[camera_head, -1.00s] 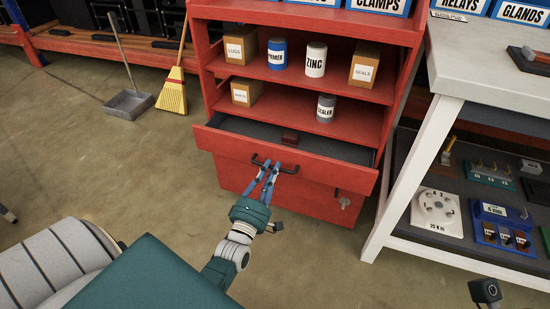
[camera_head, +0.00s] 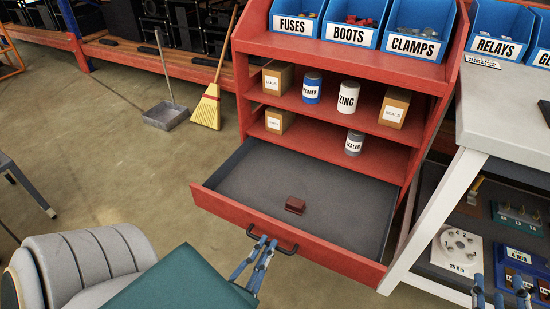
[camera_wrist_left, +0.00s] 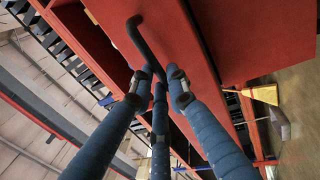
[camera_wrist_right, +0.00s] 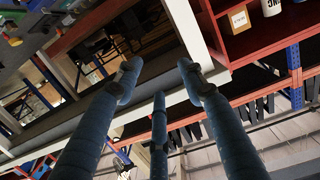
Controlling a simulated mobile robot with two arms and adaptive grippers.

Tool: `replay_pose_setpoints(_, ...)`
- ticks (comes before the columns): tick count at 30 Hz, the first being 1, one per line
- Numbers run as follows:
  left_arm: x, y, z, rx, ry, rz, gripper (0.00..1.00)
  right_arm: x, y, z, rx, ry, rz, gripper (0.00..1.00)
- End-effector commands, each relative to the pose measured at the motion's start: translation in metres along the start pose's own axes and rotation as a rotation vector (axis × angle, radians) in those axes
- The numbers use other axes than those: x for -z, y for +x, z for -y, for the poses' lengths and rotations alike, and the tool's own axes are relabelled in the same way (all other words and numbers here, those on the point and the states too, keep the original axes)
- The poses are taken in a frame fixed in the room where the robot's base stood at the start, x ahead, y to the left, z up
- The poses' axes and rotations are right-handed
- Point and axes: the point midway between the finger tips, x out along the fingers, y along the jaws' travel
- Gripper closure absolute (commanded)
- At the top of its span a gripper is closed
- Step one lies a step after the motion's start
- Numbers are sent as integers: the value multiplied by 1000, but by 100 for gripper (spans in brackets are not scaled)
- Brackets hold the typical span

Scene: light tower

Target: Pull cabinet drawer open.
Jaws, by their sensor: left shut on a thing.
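The red cabinet drawer (camera_head: 220,204) stands far out of the red cabinet (camera_head: 242,85) in the head view. Its grey inside shows, with a small dark red-brown block (camera_head: 295,205) lying on the floor of it. My left gripper (camera_head: 264,244) is at the black drawer handle (camera_head: 286,248) on the drawer's front. It is shut on the handle, which also shows between the blue fingers in the left wrist view (camera_wrist_left: 143,40). My right gripper (camera_wrist_right: 157,72) has its fingers apart and empty; in the head view its fingers show at the lower right, by the white bench.
A white-legged bench (camera_head: 432,222) stands close to the drawer's right side. Cans and boxes stand on the cabinet shelves, with blue bins (camera_head: 351,28) above. A yellow broom (camera_head: 207,108) and a dustpan (camera_head: 165,116) are to the left.

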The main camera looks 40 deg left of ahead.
Motion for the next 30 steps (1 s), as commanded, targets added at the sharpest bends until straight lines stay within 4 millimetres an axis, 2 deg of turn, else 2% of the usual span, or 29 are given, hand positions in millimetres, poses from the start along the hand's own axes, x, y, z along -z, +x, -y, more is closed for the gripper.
replay_pose_setpoints(3, -1, -14, -2, 5, 0, 2, 100, -14, -2, -2, -4, -1, 66, 60)
replay_pose_setpoints(7, -1, -23, -3, 4, 0, 2, 100, -25, -4, -3, -6, -1, 109, 60)
replay_pose_setpoints(21, -1, -26, -4, 2, 0, 2, 100, -30, -5, -4, -8, -1, 129, 60)
replay_pose_setpoints(22, -1, -26, -4, 3, 0, 2, 79, -30, -5, -4, -8, -1, 128, 60)
replay_pose_setpoints(24, -1, -26, -4, 3, 0, 2, 65, -30, -5, -4, -8, -1, 128, 60)
replay_pose_setpoints(30, 0, -26, -4, 1, 0, 1, 65, -30, -5, -4, -8, -1, 128, 60)
